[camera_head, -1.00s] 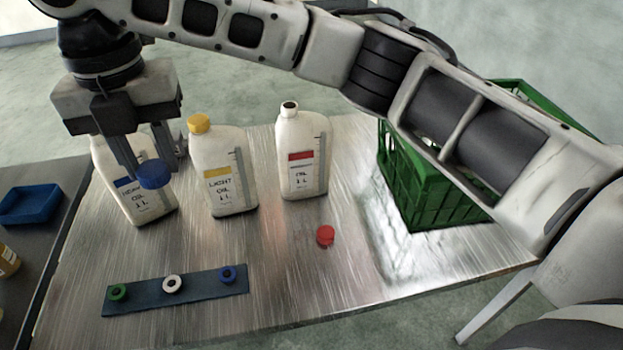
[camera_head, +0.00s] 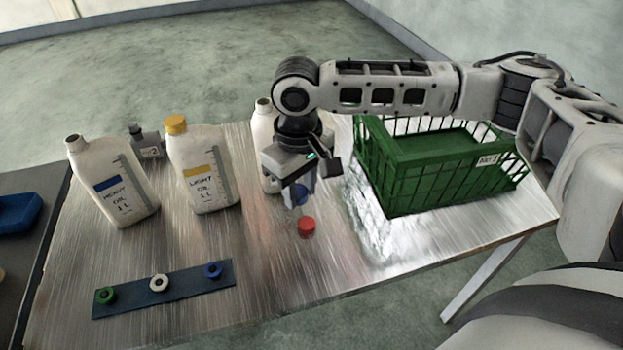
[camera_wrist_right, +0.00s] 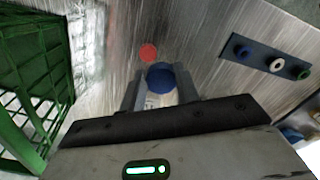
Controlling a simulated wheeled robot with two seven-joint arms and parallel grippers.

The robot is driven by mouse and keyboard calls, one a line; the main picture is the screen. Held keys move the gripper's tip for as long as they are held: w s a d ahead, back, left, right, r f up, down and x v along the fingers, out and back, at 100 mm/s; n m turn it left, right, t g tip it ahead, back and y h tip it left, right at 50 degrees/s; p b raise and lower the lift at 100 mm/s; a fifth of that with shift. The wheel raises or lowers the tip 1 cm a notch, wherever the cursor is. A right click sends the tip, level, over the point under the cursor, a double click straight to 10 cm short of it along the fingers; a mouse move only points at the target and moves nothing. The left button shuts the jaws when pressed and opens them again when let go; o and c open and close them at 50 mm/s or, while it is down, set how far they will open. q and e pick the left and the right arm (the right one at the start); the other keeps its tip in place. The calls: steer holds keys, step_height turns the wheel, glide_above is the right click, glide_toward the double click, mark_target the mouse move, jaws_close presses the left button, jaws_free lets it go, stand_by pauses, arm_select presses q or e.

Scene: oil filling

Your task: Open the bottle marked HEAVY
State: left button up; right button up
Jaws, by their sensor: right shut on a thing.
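The HEAVY bottle (camera_head: 125,178), white with a blue band, stands at the left of the table. Its neck (camera_head: 72,142) is bare, with no cap on it. My right gripper (camera_head: 299,198) is well to the right of it, shut on the blue cap (camera_head: 301,193). The blue cap also shows between the fingers in the right wrist view (camera_wrist_right: 161,77). The gripper is over the table, just behind a red cap (camera_head: 306,227). My left gripper is not in view.
The LIGHT bottle (camera_head: 207,180) keeps its yellow cap. An uncapped white bottle (camera_head: 263,128) is partly hidden behind my right gripper. A green crate (camera_head: 400,190) stands at the right. A dark strip (camera_head: 185,287) with three rings lies in front. A small grey object (camera_head: 146,143) stands behind the bottles.

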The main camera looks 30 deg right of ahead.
steer(key=w+d+f, duration=0.3)
steer(key=w+d, duration=0.1)
steer(key=d, duration=0.3)
glide_above(328, 196)
steer(key=f, duration=0.5)
steer(key=shift+s+a+f+p, duration=0.3)
steer(key=shift+a+p, duration=0.05)
steer(key=shift+a, duration=0.05)
steer(key=shift+w+d+f, duration=0.2)
steer(key=shift+d+f, duration=0.15)
steer(key=shift+f, duration=0.15)
steer(key=shift+w+d+f, duration=0.1)
steer(key=shift+d+f, duration=0.05)
steer(key=shift+f, duration=1.5)
steer(key=o, duration=1.1)
steer(key=shift+f, duration=0.1)
step_height(328, 196, up, 12)
steer(key=shift+r, duration=0.15)
